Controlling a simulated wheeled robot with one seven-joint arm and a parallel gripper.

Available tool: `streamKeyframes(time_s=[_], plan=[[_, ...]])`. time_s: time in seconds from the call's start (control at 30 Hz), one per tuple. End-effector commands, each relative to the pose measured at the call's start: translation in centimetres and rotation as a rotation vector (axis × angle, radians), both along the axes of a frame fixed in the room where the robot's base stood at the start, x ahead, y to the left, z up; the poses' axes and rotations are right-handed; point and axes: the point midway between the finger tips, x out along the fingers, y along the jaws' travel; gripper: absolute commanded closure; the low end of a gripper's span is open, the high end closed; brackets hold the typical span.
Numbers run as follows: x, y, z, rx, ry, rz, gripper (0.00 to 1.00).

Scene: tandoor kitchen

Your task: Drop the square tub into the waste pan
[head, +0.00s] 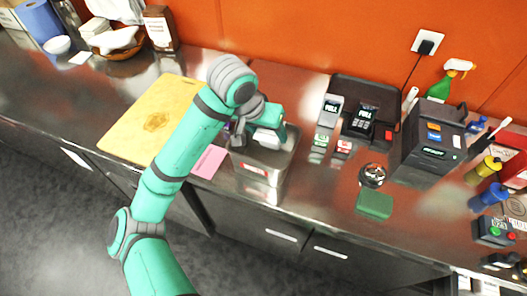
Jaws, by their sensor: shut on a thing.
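My gripper (265,136) is at the end of the teal arm, over the steel waste pan (257,181) on the counter. The pan is open at the top and has a red and white label on its front. My gripper is shut on a small pale grey-white thing, which looks like the square tub (268,139). The gripper and wrist hide much of the tub. The tub is over the pan's opening, but I cannot tell how high above the rim it is.
A wooden cutting board (150,122) lies left of the pan, partly behind my arm. A pink note (209,162) lies beside the pan. Card readers (362,120), a black box (429,142), a round metal item (372,174) and a green sponge (375,204) are to the right.

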Motion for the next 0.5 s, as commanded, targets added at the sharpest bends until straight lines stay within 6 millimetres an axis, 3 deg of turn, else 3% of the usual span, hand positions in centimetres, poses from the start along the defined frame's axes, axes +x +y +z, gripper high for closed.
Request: streamKeyframes(time_s=[0.43,0.47,0.5], plan=[[0.02,-0.14,-0.90,0.001,-0.002,-0.003,0.76],[0.02,-0.14,-0.90,0.001,-0.002,-0.003,0.42],[0.02,-0.14,-0.90,0.001,-0.002,-0.003,0.32]])
